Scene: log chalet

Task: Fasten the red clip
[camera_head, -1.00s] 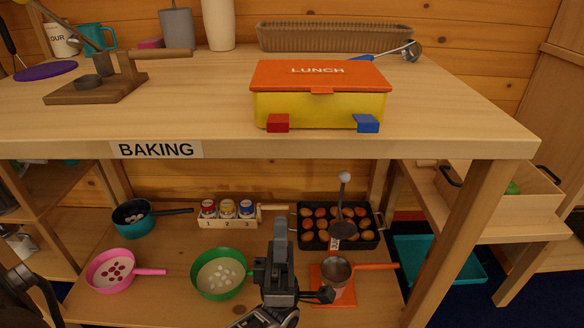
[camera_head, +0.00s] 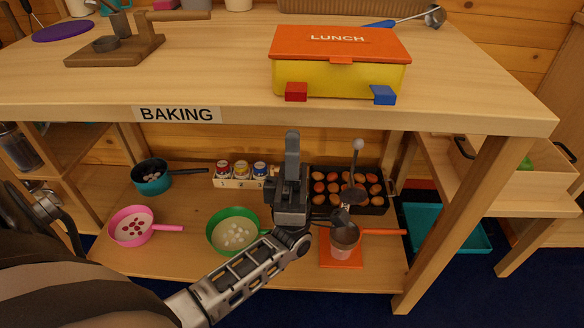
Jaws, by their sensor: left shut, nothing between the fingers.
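The lunch box has an orange lid (camera_head: 341,43) marked LUNCH and a yellow body (camera_head: 340,78). It stands near the front edge of the bench top, its lid down. The red clip (camera_head: 296,91) is low on the left of its front face and appears to jut outward, apart from the lid. A blue clip (camera_head: 383,95) sits similarly at the right. My left gripper (camera_head: 292,138) points up in front of the bench, below the red clip and apart from it. Its fingers are shut and empty. My right gripper is out of view.
The bench's front edge carries a BAKING label (camera_head: 177,114). The lower shelf holds a pink pan (camera_head: 131,226), a green pan (camera_head: 234,231), a teal pot (camera_head: 152,177) and a dark tray (camera_head: 376,205). A wooden press (camera_head: 115,48) stands left on the bench top.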

